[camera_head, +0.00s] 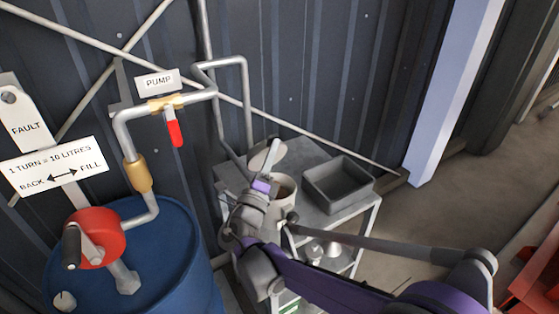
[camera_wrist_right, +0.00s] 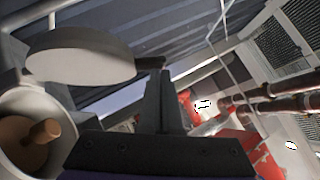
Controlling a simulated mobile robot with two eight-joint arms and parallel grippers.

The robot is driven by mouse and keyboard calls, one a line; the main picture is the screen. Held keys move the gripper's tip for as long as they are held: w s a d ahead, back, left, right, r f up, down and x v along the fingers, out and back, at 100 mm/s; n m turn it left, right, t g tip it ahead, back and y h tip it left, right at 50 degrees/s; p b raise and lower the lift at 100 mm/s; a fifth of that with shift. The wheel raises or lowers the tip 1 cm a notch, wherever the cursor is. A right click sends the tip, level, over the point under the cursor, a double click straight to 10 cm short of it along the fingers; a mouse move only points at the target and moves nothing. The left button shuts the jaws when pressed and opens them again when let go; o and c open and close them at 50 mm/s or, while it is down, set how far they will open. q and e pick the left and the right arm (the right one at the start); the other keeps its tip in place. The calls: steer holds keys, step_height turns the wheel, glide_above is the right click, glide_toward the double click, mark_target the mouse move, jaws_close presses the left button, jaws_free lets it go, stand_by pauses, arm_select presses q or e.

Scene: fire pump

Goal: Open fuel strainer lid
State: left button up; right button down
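The fuel strainer (camera_head: 284,190) is a pale round pot on the grey metal stand, partly hidden behind my right gripper. Its round lid (camera_head: 268,155) is raised and tilted up at the pot's back edge. In the right wrist view the lid (camera_wrist_right: 80,62) stands clear above the open pot (camera_wrist_right: 22,105), with a brown piece (camera_wrist_right: 38,133) inside. My right gripper (camera_head: 274,147) is at the lid. Its dark fingers (camera_wrist_right: 163,78) are together, close to the lid's dark tab (camera_wrist_right: 148,67); I cannot tell whether they touch it. My left gripper is out of view.
A grey tray (camera_head: 338,184) stands on the stand (camera_head: 352,212) right of the strainer. A blue drum (camera_head: 165,255) with a red crank pump (camera_head: 95,238) is at left. A red-handled valve (camera_head: 174,130) is on the pipe above. Open floor lies at right.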

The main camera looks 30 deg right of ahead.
mark_target(261, 141)
steer(key=w, duration=0.1)
steer(key=w+r+n, duration=0.1)
steer(key=w+y, duration=0.1)
steer(key=shift+w+a+r+n, duration=0.1)
steer(key=shift+r+n, duration=0.2)
steer(key=shift+r, duration=0.05)
steer(key=shift+w+a+r+p, duration=0.1)
steer(key=shift+w+r+p, duration=0.1)
steer(key=shift+w, duration=0.6)
steer(key=shift+w+a+r+p, duration=0.1)
steer(key=shift+w+r, duration=0.1)
steer(key=shift+w, duration=0.6)
steer(key=shift+d, duration=0.1)
